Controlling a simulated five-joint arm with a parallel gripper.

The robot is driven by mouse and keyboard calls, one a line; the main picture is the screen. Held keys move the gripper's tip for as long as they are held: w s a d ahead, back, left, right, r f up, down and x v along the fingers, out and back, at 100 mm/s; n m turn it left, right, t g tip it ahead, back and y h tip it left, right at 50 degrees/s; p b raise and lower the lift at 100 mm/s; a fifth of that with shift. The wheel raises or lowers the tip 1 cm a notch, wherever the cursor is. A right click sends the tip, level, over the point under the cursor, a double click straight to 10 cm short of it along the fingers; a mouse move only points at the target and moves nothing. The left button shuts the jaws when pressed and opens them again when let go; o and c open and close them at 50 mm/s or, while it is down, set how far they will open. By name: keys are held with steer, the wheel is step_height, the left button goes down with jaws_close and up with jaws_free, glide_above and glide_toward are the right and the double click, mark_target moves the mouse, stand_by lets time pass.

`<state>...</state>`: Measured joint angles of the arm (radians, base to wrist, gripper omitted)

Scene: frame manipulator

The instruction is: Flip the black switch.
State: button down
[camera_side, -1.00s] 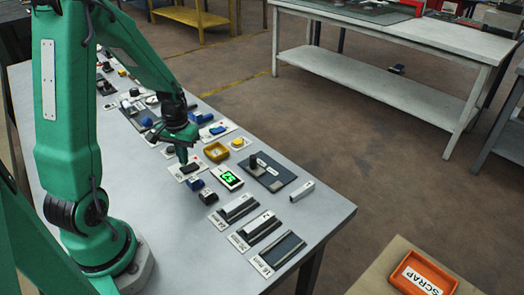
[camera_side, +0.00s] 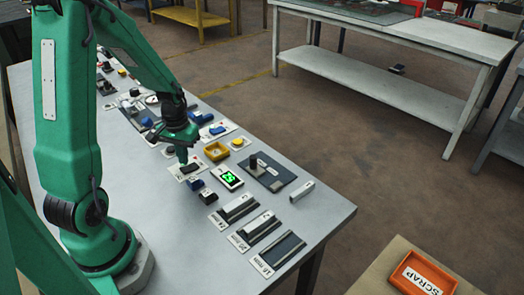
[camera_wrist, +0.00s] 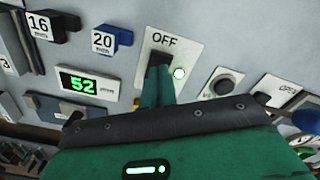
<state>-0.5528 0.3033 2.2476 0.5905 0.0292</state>
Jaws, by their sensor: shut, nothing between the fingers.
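The black switch (camera_wrist: 160,58) sits on a white plate marked OFF (camera_wrist: 185,50), with a green light lit beside it in the wrist view. In the side view the black switch (camera_side: 190,169) shows on its white plate near the middle of the row. My gripper (camera_wrist: 156,75) is shut and empty. Its fingertips overlap the lower part of the switch in the wrist view; whether they touch it I cannot tell. In the side view my gripper (camera_side: 182,160) is just at the upper left end of the switch.
Near the plate are blocks marked 20 mm (camera_wrist: 111,40) and 16 mm (camera_wrist: 52,25), a display reading 52 (camera_wrist: 86,84), and a round dark button (camera_wrist: 223,86).

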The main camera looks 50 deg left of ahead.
mark_target(187, 169)
steer(key=shift+f, duration=1.25)
stand_by(1.1)
steer(key=shift+r, duration=3.55)
steer(key=shift+d+r, duration=0.1)
steer(key=s+d+r+m+t, duration=0.2)
steer(key=s+d+r+m, duration=0.1)
steer(key=d+r, duration=0.5)
steer(key=s+d+r+m+t, duration=0.3)
steer(key=d+r, duration=0.5)
steer(key=d, duration=0.1)
steer(key=shift+s+d+t, duration=0.3)
steer(key=shift+s+d, duration=0.1)
steer(key=shift+r, duration=0.1)
